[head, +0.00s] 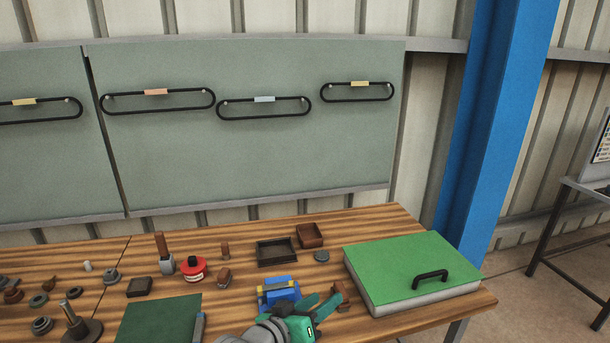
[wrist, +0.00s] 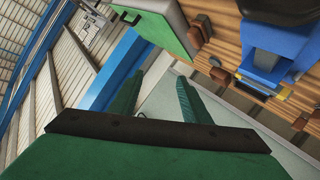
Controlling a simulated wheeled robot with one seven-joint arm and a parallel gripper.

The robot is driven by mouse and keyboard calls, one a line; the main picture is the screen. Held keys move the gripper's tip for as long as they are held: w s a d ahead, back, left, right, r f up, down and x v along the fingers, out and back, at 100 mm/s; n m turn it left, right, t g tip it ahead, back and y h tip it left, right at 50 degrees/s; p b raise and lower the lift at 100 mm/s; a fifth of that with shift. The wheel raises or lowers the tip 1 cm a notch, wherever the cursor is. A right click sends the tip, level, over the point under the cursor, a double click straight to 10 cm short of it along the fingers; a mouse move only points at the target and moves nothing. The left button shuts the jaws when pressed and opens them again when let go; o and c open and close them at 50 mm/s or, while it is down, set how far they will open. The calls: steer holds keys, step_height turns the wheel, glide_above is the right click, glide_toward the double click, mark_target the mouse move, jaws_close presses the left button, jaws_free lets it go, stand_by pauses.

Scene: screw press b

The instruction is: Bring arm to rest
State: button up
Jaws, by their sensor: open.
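My gripper (head: 321,303) is green and shows at the bottom of the head view, over the front right part of the wooden workbench (head: 385,216). Its two fingers are apart with nothing between them. In the wrist view the open fingers (wrist: 160,80) point toward the grey board and the blue post. A blue device (head: 281,293) with yellow parts stands just left of the fingers in the head view. It also shows large at the right of the wrist view (wrist: 275,62). Part of my arm is cut off by the lower picture edge.
A green-topped box (head: 410,265) with a black handle sits at the bench's right end. Dark trays (head: 276,252), a red round item (head: 193,268) and several small metal parts lie on the bench. A grey board (head: 250,150) with belts stands behind. A blue post (head: 497,110) rises at right.

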steer(key=s+d+f+n+t+y, duration=0.2)
steer(key=s+f+n+t+y, duration=0.5)
steer(key=s+f, duration=1.1)
steer(key=s+a+m+g+y, duration=0.1)
steer(key=s+a+m, duration=0.1)
steer(key=s, duration=0.9)
steer(key=s+a+f+m+g+y, duration=0.1)
steer(key=s+a+m+g, duration=0.1)
steer(key=s, duration=1)
steer(key=shift+s+a+f+m, duration=0.15)
steer(key=shift+a+f+m, duration=0.1)
steer(key=shift+a+m, duration=0.45)
steer(key=shift+a, duration=0.1)
